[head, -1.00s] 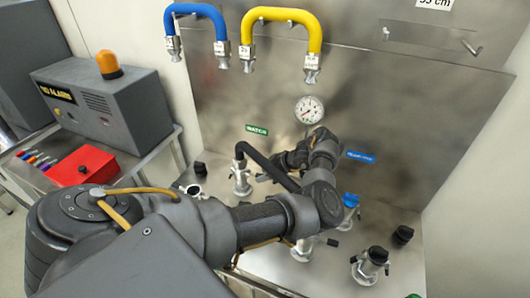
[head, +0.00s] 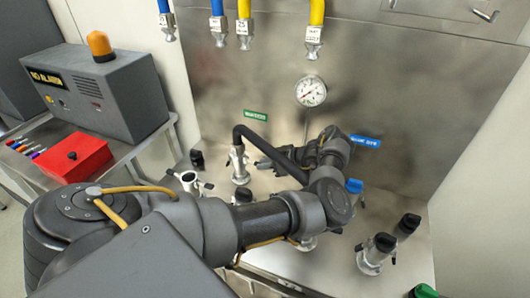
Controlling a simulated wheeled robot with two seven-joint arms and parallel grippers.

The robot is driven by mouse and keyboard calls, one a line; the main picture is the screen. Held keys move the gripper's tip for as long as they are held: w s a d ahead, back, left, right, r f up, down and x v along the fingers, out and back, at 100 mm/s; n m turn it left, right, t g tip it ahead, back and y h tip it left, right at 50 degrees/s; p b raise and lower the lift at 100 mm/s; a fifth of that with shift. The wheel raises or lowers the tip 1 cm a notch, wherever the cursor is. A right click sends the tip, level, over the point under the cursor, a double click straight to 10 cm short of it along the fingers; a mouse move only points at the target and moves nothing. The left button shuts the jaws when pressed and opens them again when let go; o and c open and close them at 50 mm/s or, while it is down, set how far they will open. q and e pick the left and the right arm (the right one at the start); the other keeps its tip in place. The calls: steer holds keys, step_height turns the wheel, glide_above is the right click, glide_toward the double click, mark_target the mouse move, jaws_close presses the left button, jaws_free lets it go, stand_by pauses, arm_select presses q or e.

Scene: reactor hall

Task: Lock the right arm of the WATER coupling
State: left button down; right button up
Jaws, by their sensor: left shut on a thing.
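The WATER coupling (head: 239,166) stands upright on the steel bench below a green label (head: 255,115), a black hose (head: 268,149) bending right from its top. Its right arm (head: 262,163) is a small dark lever sticking out to the right at the coupling's side. My left gripper (head: 270,157) reaches in from the right, behind the hose, and is shut at this lever. The hose and my wrist hide part of the fingers, so the exact grip is hard to see. My right gripper is out of view.
Black-capped fittings (head: 376,252) stand at the right, with a blue-capped one (head: 354,186) behind my forearm. A gauge (head: 310,91) is on the back panel. Blue and yellow hoses (head: 315,35) hang above.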

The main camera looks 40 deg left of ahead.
steer(key=shift+r, duration=0.1)
arm_select(q)
steer(key=c, duration=1.3)
jaws_free()
steer(key=shift+p+v, duration=1.7)
steer(key=shift+v, duration=3.75)
arm_select(e)
steer(key=shift+d+r, duration=0.1)
steer(key=shift+r, duration=1.55)
steer(key=shift+o, duration=0.4)
